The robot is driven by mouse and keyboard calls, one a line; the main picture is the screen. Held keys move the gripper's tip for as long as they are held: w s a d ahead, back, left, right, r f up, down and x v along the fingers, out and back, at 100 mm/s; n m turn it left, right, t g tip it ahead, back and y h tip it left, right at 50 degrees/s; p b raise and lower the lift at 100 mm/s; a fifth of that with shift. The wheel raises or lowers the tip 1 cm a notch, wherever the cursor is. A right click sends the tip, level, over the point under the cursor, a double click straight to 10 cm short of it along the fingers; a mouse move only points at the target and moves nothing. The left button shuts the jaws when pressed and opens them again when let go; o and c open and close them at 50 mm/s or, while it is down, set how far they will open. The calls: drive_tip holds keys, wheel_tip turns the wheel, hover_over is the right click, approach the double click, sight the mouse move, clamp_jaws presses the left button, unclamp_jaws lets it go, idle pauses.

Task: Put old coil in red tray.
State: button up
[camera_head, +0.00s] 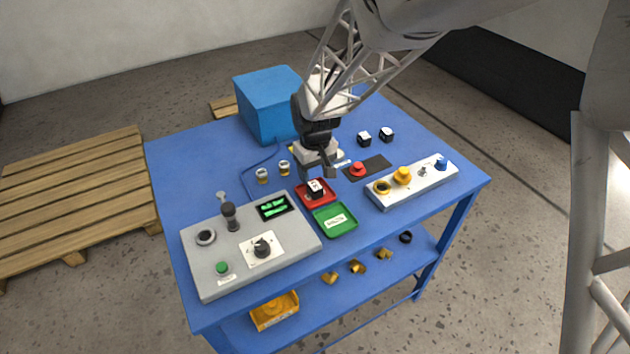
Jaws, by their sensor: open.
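The red tray (304,198) lies on the blue table, just behind a green tray. A small black block with a white top (316,187), which looks like a coil, sits in the red tray. Two similar black-and-white blocks stand at the back right, one on the left (364,140) and one on the right (387,135). No readable marking shows which is old. My gripper (318,175) points down with its fingers apart, just above the block in the red tray. Nothing shows between its fingers, and the block appears free of them.
The green tray (335,222) holds a white label. A grey control panel (210,270) is on the left, and a light panel with knobs (415,182) on the right. A red button (358,169) sits on a dark plate. A blue box (265,100) stands at the back.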

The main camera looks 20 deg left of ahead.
sight(317, 186)
wheel_tip(317, 186, up, 6)
drive_tip(key=shift+f, duration=0.1)
idle(1.0)
drive_tip(key=s+d+r+m, duration=0.1)
drive_tip(key=s+d+r, duration=0.1)
drive_tip(key=d+r, duration=0.35)
drive_tip(key=s+d+r+m+t, duration=0.1)
drive_tip(key=s+d+r+m, duration=0.15)
drive_tip(key=d, duration=0.55)
drive_tip(key=s+d+r+m, duration=0.1)
drive_tip(key=s+d+r, duration=0.2)
drive_tip(key=d, duration=0.4)
drive_tip(key=s+d+r+m+t, duration=0.1)
drive_tip(key=s+d+m, duration=0.3)
drive_tip(key=s+d, duration=1.1)
drive_tip(key=s+r, duration=0.1)
drive_tip(key=s, duration=0.2)
drive_tip(key=shift+d+r+m+t, duration=0.25)
drive_tip(key=shift+d+m+t, duration=0.05)
drive_tip(key=shift+m, duration=0.05)
